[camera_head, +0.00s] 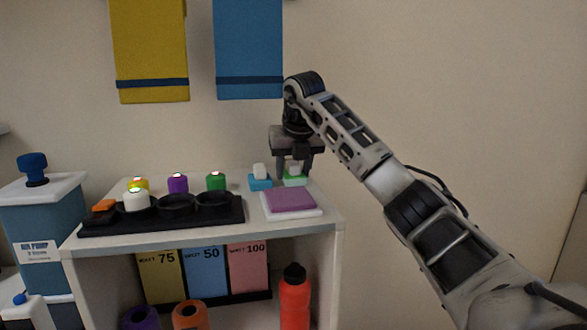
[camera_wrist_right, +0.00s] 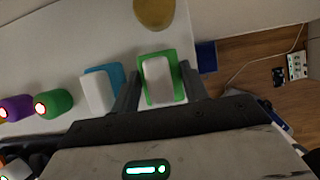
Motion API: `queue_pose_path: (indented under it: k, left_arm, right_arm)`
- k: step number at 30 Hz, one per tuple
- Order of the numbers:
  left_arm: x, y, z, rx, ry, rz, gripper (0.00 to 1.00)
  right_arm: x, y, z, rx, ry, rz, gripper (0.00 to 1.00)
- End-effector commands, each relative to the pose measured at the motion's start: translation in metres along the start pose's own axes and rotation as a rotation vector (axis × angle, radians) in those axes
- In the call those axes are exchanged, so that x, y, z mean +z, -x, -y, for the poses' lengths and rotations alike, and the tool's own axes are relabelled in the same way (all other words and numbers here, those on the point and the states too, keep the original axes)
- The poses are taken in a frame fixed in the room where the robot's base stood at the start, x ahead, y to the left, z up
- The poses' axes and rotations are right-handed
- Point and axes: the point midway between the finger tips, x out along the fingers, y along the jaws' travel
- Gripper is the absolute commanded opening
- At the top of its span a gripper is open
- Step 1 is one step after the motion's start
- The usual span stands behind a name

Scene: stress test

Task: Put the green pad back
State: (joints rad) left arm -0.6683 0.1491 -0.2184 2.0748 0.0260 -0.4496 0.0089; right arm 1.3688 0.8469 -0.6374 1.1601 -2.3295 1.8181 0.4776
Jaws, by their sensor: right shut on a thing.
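The green pad (camera_head: 294,182), with a white grip block on top, is at the back right of the shelf top. My right gripper (camera_head: 295,170) points down over it and is shut on the white block, one finger on each side. In the right wrist view the green pad (camera_wrist_right: 178,62) lies between the fingers of my right gripper (camera_wrist_right: 160,84). I cannot tell whether the pad touches the shelf top. A blue pad (camera_head: 260,185) with a white block stands close on its left. My left gripper is not in view.
A purple pad (camera_head: 291,200) on a white base lies just in front. A black tray (camera_head: 160,217) with round cups is at left, with purple (camera_head: 178,184) and green (camera_head: 216,182) lit knobs behind. An orange-red bottle (camera_head: 294,300) stands below. Towels (camera_head: 249,45) hang above.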

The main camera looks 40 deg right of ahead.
Motion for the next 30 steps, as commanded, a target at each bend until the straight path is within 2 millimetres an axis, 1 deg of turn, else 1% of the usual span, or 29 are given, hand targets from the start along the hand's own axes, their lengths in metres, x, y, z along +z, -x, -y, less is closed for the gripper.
queue_pose_path:
  k: [4, 5, 6, 7, 15, 19, 23, 30]
  left_arm:
    - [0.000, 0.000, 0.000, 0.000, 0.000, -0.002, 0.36]
    - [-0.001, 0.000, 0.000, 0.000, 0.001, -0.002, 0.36]
    - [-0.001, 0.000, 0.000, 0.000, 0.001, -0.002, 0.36]
    - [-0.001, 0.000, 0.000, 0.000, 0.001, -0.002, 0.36]
    - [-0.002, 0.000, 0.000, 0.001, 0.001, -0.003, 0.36]
    - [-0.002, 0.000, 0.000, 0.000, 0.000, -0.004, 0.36]
    - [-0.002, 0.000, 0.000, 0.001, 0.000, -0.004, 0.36]
    - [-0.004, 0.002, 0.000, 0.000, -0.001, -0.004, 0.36]
  right_arm:
    - [-0.002, -0.003, 0.000, -0.001, 0.000, -0.001, 0.20]
    - [-0.001, -0.003, 0.000, -0.001, 0.000, 0.000, 0.50]
    - [-0.001, -0.002, 0.000, -0.001, 0.001, 0.000, 0.61]
    - [-0.001, -0.002, 0.000, -0.001, 0.001, -0.001, 0.66]
    - [-0.001, -0.002, 0.000, 0.000, 0.001, 0.000, 0.66]
    - [0.001, 0.007, 0.000, 0.001, 0.000, 0.001, 0.66]
    - [0.001, 0.030, -0.001, 0.002, 0.002, 0.005, 0.66]
    - [0.001, 0.083, -0.001, 0.002, 0.001, 0.004, 0.66]
